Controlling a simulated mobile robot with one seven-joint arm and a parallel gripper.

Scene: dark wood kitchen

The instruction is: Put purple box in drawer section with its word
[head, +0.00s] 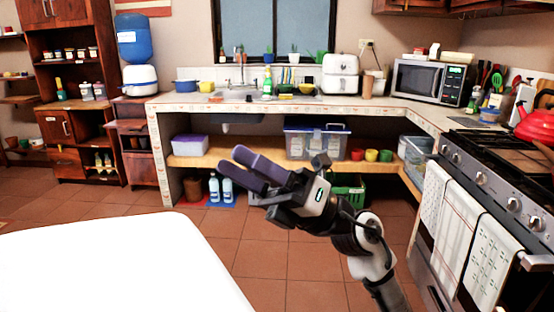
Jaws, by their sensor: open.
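My gripper (233,160) is open and empty, its two dark fingers pointing up and left in the middle of the view. No wholly purple box is plain to see. A pale box with a purple lid (189,145) sits on the wooden shelf under the counter, beyond and left of my gripper; I cannot tell if it is the purple box. A larger clear bin with a blue-purple lid (306,143) stands on the same shelf, farther right. No drawer section with a readable word shows.
A bare white surface (110,265) fills the lower left. The stove (480,185) with hanging towels stands at the right. Blue bottles (227,191) and a green crate (350,194) are below the shelf. A wooden cabinet (62,128) stands at the left. Tiled floor (260,250) is open between.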

